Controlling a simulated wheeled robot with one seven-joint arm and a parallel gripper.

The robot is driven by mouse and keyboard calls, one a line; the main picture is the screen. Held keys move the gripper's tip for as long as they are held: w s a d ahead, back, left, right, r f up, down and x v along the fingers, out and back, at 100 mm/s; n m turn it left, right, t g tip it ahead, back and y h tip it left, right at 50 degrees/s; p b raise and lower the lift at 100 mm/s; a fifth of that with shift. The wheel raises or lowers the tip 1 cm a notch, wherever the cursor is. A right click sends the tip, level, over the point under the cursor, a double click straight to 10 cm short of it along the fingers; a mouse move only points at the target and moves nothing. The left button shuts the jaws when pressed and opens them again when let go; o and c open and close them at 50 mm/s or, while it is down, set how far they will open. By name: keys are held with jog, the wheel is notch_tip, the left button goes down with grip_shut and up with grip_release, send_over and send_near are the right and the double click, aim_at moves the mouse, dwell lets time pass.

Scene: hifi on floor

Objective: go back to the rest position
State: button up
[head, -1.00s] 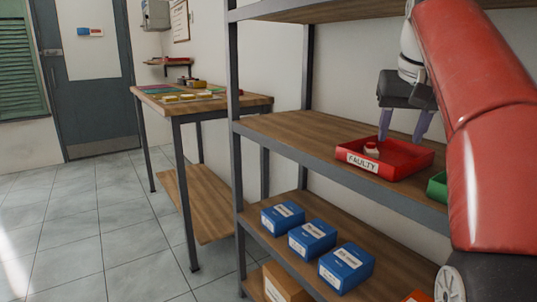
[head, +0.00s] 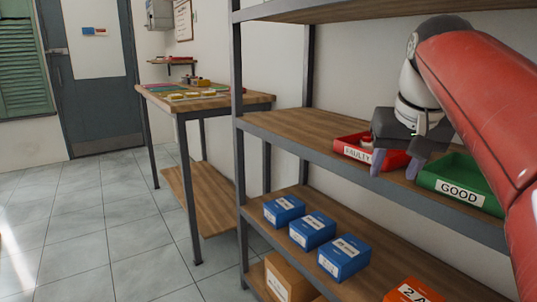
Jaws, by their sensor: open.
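My gripper (head: 394,167) is open, with its purple fingers pointing down in front of the shelf unit. It hangs in front of the red tray (head: 352,140) labelled FAULTY on the middle shelf and hides part of it. My red arm comes in from the right edge. No object shows between the fingers. What lies in the red tray is hidden now.
A green tray (head: 460,193) labelled GOOD stands right of the red one. Blue boxes (head: 312,231) and a brown carton (head: 285,283) are below. A wooden workbench (head: 255,100) stands left of the shelf unit (head: 239,150). The tiled floor (head: 110,230) at left is clear.

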jog(key=s+a+f, duration=0.3)
jog(key=s+f, duration=0.5)
jog(key=f, duration=0.4)
jog(key=s+a+f+n, duration=0.1)
jog(key=s+a+f, duration=0.2)
jog(key=s+f, duration=0.5)
notch_tip(320, 180, down, 4)
jog(key=shift+a+f+n+t+y, duration=0.15)
jog(key=shift+f+n+t+y, duration=0.15)
jog(key=shift+t, duration=0.1)
jog(key=shift+s+f, duration=0.1)
jog(key=shift+c, duration=0.5)
